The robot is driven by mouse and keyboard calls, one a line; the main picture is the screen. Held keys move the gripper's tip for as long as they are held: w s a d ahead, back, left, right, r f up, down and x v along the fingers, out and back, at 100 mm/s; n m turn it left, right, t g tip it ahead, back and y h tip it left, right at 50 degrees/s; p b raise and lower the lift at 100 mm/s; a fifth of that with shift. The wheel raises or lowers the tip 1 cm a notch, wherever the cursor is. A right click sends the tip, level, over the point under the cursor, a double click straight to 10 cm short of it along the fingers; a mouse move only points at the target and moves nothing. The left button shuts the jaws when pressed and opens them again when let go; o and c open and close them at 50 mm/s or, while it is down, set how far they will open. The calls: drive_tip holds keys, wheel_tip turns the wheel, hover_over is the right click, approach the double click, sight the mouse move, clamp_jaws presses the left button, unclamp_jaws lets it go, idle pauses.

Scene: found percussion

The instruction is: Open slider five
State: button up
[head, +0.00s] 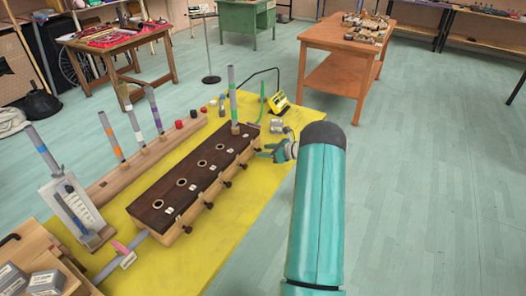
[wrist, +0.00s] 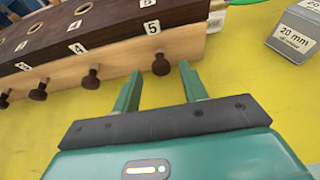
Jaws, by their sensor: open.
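The wooden block with a dark top (head: 190,172) lies on the yellow mat, with a row of dark slider knobs along its pale side. The slider five knob (wrist: 160,65) is dark brown and round, below the label 5 (wrist: 152,27) in the wrist view. My gripper (wrist: 158,72) is open, its green fingers pointing at this knob, which appears between the fingertips; contact cannot be told. In the head view my gripper (head: 272,152) is beside the right end of the block. A grey tube with coloured bands (head: 233,92) stands upright at the block's far hole.
The slider four knob (wrist: 91,78) is left of my fingers. A grey block marked 20 mm (wrist: 294,30) sits to the right. Banded tubes stand in a wooden rack (head: 130,168). Yellow mat (head: 240,205) is clear in front of the block.

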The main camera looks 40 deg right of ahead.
drive_tip(key=shift+x, duration=1)
clamp_jaws()
drive_tip(key=shift+s+d, duration=0.25)
drive_tip(key=shift+s, duration=0.45)
drive_tip(key=shift+s+d, duration=0.25)
drive_tip(key=shift+s, duration=0.4)
unclamp_jaws()
drive_tip(key=v, duration=1.3)
drive_tip(key=shift+s+r, duration=0.2)
drive_tip(key=shift+s, duration=0.15)
drive_tip(key=shift+d, duration=0.15)
